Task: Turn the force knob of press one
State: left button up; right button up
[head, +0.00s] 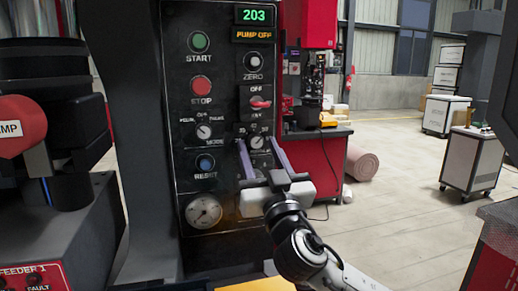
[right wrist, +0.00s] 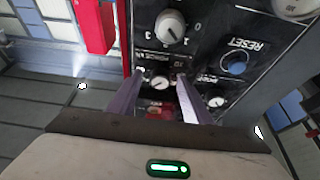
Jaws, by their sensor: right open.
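Press one's black control panel (head: 222,110) stands at the middle of the head view. The force knob (head: 257,142) is a small silver-grey dial low in its right column, below the red lever switch (head: 260,103). My right gripper (head: 259,146) is open, its two purple-grey fingers pointing at the panel on either side of the knob. In the right wrist view, which is upside down, the knob (right wrist: 160,82) sits between the fingertips. I cannot tell whether the fingers touch it. My left gripper is not in view.
The mode knob (head: 204,131), blue reset button (head: 205,163) and gauge (head: 203,211) lie left of the gripper. Another larger knob (right wrist: 170,25) shows near the fingers in the right wrist view. A red cabinet (head: 318,165) stands behind at right; open floor lies beyond.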

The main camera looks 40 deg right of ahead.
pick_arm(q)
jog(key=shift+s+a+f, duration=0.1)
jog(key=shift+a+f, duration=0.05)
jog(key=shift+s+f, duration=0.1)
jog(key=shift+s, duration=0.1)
pick_arm(e)
jog(key=c, duration=1.1)
